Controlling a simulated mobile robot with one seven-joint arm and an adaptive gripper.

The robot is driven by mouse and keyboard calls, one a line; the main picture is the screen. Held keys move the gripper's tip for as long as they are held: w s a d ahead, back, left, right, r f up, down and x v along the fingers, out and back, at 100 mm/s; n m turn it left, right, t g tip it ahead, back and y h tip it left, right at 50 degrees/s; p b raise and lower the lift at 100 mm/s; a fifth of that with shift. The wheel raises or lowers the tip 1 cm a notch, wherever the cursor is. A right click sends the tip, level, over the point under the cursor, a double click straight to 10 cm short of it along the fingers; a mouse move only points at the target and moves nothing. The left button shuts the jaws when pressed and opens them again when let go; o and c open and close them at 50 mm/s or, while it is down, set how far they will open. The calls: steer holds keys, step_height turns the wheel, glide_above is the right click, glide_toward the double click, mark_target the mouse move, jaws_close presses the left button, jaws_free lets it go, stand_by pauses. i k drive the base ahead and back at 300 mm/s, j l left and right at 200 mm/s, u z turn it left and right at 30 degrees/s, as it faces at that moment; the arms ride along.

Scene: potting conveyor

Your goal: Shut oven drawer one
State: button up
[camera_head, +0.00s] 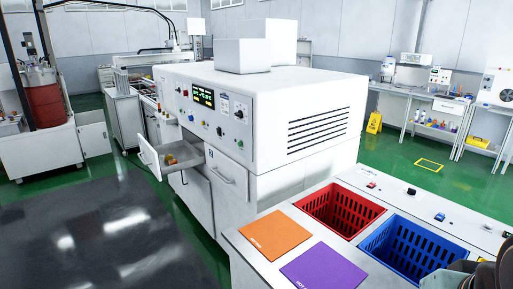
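The white oven (265,110) stands in the middle of the head view, with a control panel and a small green display on its front. One oven drawer (172,158) on the left of its front is pulled out, with a bar handle on its face. A small yellow-orange item lies inside that drawer. Another drawer front (229,180) to its right, marked with what looks like a 2, is closed. The drawer's own number is not readable. A dark part at the bottom right corner may be mine; my gripper's fingers cannot be made out.
A white bench at the lower right holds a red basket (341,209), a blue basket (412,248), an orange mat (274,233) and a purple mat (323,270). A dark floor area (95,235) lies open before the drawer. A red drum (47,105) stands at left.

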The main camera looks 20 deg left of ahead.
mark_target(187, 156)
steer(key=u, duration=1.65)
steer(key=i+j, duration=0.15)
steer(key=j, duration=0.15)
steer(key=i+j, duration=0.1)
steer(key=j, duration=0.2)
steer(key=i+j, duration=0.75)
steer(key=i, duration=0.4)
steer(key=i+j+u, duration=0.15)
steer(key=i, duration=0.4)
steer(key=i+l, duration=0.15)
steer(key=i, duration=0.35)
steer(key=i+l, duration=0.2)
steer(key=i, duration=0.3)
steer(key=i+l, duration=0.55)
steer(key=l, duration=0.25)
steer(key=i+l+u, duration=0.1)
steer(key=i+l, duration=0.2)
steer(key=l, duration=0.1)
